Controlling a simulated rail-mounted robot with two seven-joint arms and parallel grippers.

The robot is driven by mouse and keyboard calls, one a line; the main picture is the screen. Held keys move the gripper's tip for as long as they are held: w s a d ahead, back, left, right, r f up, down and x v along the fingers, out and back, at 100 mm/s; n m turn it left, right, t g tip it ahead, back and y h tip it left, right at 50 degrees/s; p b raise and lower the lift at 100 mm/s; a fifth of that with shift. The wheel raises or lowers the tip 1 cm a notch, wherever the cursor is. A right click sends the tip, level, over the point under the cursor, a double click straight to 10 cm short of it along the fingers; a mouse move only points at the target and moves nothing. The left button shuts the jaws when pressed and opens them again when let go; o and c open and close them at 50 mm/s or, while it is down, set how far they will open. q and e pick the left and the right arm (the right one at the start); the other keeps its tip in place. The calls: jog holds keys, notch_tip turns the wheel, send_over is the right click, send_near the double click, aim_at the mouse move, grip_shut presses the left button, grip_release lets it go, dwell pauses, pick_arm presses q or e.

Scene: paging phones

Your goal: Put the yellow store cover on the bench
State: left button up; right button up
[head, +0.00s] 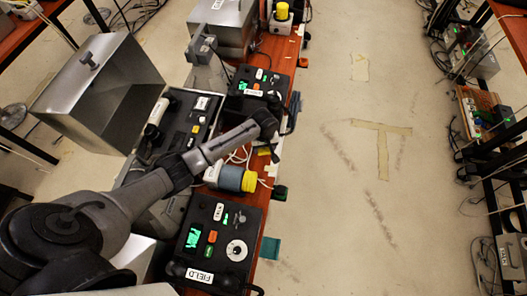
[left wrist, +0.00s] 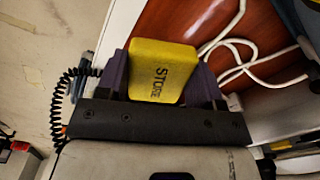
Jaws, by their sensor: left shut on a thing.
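The yellow store cover (left wrist: 163,70), a block marked STORE, is in the left wrist view between the dark purple fingers of my left gripper (left wrist: 160,85). The gripper is shut on it. In the head view my left gripper (head: 268,140) is over the red-brown bench (head: 274,50), and a small yellow patch of the cover (head: 264,152) shows below the wrist. The wrist view shows bare red-brown bench top (left wrist: 275,40) behind the cover. I cannot tell whether the cover touches the bench. My right gripper is not in view.
A black phone unit marked FIELD (head: 215,240) and another black unit (head: 262,82) stand on the bench. A grey-blue cylinder with a yellow cap (head: 230,179) lies close to the gripper. White cables (left wrist: 235,50) run beside the cover. The floor aisle (head: 340,230) is clear.

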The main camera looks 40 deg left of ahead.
aim_at(264, 151)
pick_arm(q)
jog(key=shift+a+f, duration=0.2)
notch_tip(264, 151, down, 4)
jog(key=shift+r+b, duration=0.15)
jog(key=shift+b, duration=0.65)
jog(key=o, duration=0.9)
jog(key=shift+f, duration=0.2)
jog(key=shift+o, duration=0.2)
jog(key=shift+r, duration=0.1)
notch_tip(264, 151, up, 11)
jog(key=p, duration=0.3)
jog(key=shift+r+p, duration=0.35)
jog(key=shift+r, duration=0.25)
